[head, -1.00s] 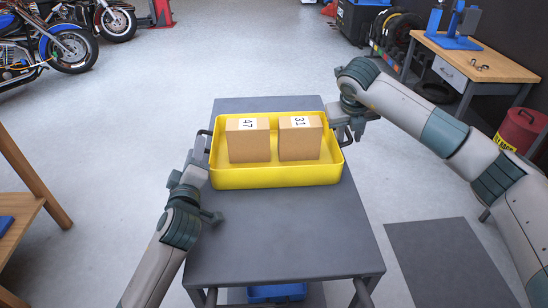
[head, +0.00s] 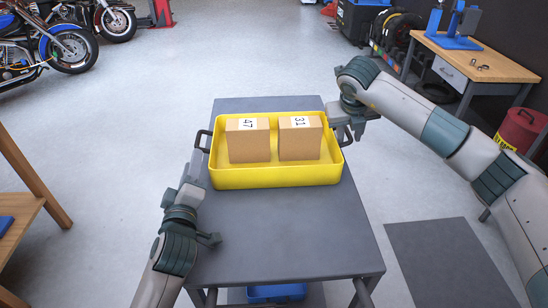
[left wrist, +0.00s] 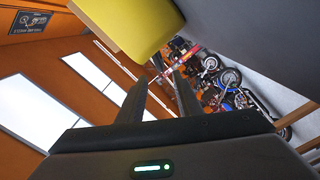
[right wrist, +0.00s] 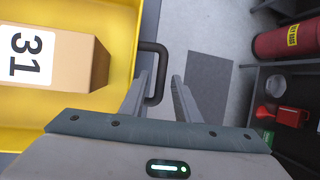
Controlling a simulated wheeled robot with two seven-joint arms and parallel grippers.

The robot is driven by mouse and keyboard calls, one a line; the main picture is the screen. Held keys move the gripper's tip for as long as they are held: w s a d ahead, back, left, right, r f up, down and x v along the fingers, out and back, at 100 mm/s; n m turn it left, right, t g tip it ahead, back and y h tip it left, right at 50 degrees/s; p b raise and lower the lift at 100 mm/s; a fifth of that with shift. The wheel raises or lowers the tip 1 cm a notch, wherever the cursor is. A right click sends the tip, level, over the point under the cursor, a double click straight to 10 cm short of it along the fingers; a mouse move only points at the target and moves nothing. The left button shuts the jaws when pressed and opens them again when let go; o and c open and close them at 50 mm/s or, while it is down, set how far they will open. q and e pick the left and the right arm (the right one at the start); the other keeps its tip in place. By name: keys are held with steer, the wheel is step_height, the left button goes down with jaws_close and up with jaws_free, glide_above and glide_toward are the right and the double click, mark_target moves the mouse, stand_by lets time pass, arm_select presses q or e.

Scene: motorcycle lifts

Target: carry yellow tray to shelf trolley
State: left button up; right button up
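The yellow tray (head: 275,177) sits level on a grey table (head: 290,230) and holds two cardboard boxes, marked 47 (head: 248,142) and 31 (head: 300,140). Its left dark handle (head: 203,138) is free. My left gripper (head: 197,160) is open and empty, just in front of that handle and beside the tray's left wall; its spread fingers also show in the left wrist view (left wrist: 160,80). My right gripper (head: 345,128) is at the right handle. In the right wrist view its fingers (right wrist: 160,78) are apart with the right handle (right wrist: 161,60) between them. I cannot pick out a shelf trolley for certain.
A blue bin (head: 277,292) is below the grey tabletop. A wooden bench (head: 25,185) stands at the left. A wooden worktable (head: 480,62) and a red canister (head: 520,130) are at the right. Motorcycles (head: 70,45) stand at the back left. The middle floor is clear.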

steer(key=v, duration=1.1)
steer(key=shift+s+r, duration=0.15)
steer(key=shift+r, duration=0.15)
steer(key=shift+a, duration=0.1)
